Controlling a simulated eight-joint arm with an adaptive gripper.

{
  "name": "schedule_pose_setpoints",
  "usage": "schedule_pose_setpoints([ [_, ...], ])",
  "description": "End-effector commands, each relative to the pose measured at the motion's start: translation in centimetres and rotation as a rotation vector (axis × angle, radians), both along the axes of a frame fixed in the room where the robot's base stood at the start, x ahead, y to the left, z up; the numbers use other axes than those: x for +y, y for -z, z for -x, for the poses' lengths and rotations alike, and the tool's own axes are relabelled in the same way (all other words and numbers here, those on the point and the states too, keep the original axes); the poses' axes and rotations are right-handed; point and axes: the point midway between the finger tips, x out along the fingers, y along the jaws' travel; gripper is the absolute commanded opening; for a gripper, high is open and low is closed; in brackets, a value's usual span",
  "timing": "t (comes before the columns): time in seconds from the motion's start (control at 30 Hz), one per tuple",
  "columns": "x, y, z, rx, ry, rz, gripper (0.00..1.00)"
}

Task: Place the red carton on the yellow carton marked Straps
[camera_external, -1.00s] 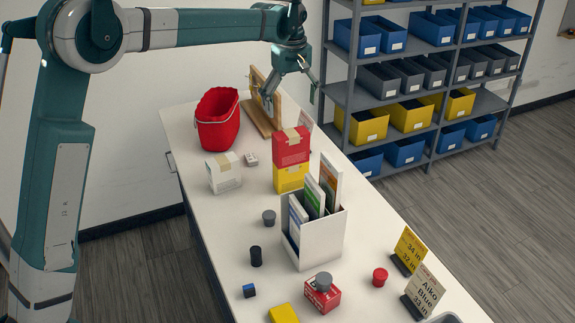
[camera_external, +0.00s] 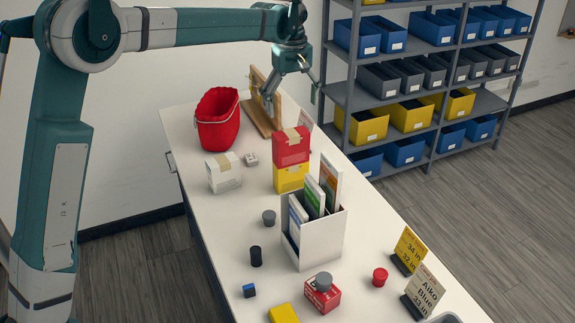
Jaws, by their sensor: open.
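The red carton (camera_external: 290,147) rests on top of a yellow carton (camera_external: 290,179) near the middle of the table. The two look stacked and roughly aligned, with a tan tape strip on the red one. I cannot read any marking on the yellow carton. My gripper (camera_external: 290,97) is open and empty, above and behind the red carton as seen here, apart from it. Another yellow block (camera_external: 284,314) lies at the front edge of the picture, partly cut off.
A white file holder (camera_external: 322,238) with booklets stands in front of the cartons. A red bucket (camera_external: 217,120), a white carton (camera_external: 222,174) and a wooden stand (camera_external: 262,115) are nearby. Small jars, a red-and-white box (camera_external: 322,294) and sign cards (camera_external: 408,250) occupy the table's front.

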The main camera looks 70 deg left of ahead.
Motion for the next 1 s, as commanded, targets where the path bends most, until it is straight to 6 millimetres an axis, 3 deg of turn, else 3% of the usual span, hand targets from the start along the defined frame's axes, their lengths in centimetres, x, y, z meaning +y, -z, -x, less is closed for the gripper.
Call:
schedule_pose_setpoints([
  [0.27,-4.2,-2.2,0.8,-0.029,0.09,-0.019,0.88],
  [0.57,-11.3,-5.3,2.9,-0.081,0.25,-0.057,0.88],
  [1.0,-21.3,-8.4,7.5,-0.157,0.49,-0.117,0.88],
])
